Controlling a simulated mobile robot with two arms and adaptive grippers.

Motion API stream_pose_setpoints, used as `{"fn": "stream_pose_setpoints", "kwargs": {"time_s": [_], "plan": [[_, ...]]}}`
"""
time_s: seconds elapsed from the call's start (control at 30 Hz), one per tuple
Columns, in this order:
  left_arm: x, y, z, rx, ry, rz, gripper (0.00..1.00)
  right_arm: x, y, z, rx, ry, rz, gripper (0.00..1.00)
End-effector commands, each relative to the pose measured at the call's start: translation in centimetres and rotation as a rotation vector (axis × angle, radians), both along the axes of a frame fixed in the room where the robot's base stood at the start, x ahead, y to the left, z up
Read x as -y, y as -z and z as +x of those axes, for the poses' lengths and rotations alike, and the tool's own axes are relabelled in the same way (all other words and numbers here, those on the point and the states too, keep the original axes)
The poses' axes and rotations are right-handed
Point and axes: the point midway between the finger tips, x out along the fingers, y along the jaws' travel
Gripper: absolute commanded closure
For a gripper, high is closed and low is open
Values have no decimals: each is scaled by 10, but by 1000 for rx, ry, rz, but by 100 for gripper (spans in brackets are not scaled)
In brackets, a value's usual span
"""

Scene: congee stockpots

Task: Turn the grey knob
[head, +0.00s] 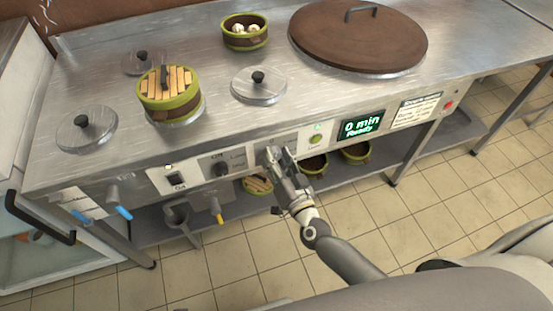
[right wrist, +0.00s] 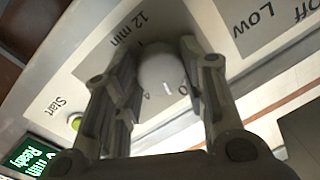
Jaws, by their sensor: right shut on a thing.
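The grey knob (right wrist: 162,74) sits on the front panel of the steel counter, beside a "12 min" marking in the right wrist view. A short white line shows on its face. My right gripper (right wrist: 160,88) has one finger on each side of the knob and is shut on it. In the head view my right gripper (head: 272,158) reaches up to the panel and hides the knob. My left gripper is not in view.
A black knob (head: 221,169) with Off and Low marks is left of my gripper. A green Start button (head: 316,139) and a display (head: 362,125) reading "0 min Ready" are to the right. Steamer baskets (head: 313,165) stand on the lower shelf.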

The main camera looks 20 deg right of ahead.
Motion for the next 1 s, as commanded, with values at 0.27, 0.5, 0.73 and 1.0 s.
{"fn": "stream_pose_setpoints", "kwargs": {"time_s": [0.27, 0.5, 0.73, 1.0], "plan": [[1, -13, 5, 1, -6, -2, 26, 0, 2, 0, -8, 1, 262, 85], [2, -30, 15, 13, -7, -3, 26, 0, 2, 0, -17, 1, 490, 85], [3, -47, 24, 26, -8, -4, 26, -1, 3, 0, -24, 1, 708, 85], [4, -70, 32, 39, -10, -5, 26, -1, 3, 0, -33, 2, 965, 85]]}}
